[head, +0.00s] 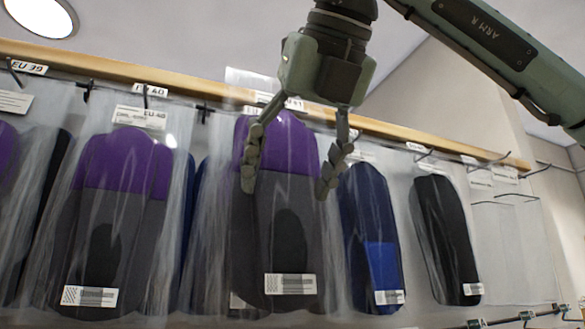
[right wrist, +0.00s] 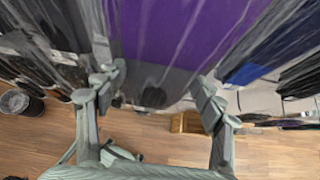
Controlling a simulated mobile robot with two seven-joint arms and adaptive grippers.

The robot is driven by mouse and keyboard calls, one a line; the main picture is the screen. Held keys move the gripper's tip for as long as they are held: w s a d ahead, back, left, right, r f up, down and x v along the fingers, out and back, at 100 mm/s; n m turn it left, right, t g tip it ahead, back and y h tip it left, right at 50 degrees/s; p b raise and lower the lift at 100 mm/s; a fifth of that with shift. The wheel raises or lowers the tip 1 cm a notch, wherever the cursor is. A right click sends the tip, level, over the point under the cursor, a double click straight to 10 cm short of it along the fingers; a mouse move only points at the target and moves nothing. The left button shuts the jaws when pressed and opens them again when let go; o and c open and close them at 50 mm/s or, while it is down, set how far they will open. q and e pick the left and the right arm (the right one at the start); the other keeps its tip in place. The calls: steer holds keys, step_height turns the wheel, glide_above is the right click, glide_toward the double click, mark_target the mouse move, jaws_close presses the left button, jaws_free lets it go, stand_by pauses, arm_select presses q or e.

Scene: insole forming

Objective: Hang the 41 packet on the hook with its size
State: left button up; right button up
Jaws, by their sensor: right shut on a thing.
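A clear packet (head: 285,236) with purple and dark grey insoles hangs upright under my right gripper (head: 286,188). A tag ending in 41 (head: 294,104) shows just behind the gripper; the gripper hides part of it. My right gripper's fingers lie on both sides of the packet, shut on it from above. The gripper hides the packet's top edge and the hook there, so I cannot tell whether the packet is on a hook. My left gripper is not in view.
A wooden rail (head: 430,148) runs above hooks with size tags. The EU 40 packet (head: 115,215) hangs at left, by tag EU 40 (head: 150,90); tag EU 39 (head: 30,68) is farther left. A blue packet (head: 368,215) and black packet (head: 445,230) hang at right.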

steer(key=shift+w+a, duration=0.2)
steer(key=shift+w, duration=0.35)
steer(key=shift+w+a, duration=0.15)
steer(key=shift+w, duration=0.35)
steer(key=shift+w+a+f+p, duration=0.1)
steer(key=shift+w+a+p, duration=0.1)
steer(key=shift+w+p, duration=0.3)
steer(key=shift+w+a, duration=0.1)
steer(key=shift+w, duration=0.2)
steer(key=shift+w+a+f, duration=0.1)
steer(key=shift+w+a, duration=0.05)
steer(key=shift+w, duration=0.4)
steer(key=shift+w+a+p, duration=0.2)
steer(key=shift+w+p, duration=0.3)
steer(key=shift+w, duration=0.2)
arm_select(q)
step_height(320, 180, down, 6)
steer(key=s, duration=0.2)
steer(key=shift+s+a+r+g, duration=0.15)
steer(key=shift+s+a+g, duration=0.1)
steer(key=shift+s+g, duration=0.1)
arm_select(e)
steer(key=shift+x, duration=1.05)
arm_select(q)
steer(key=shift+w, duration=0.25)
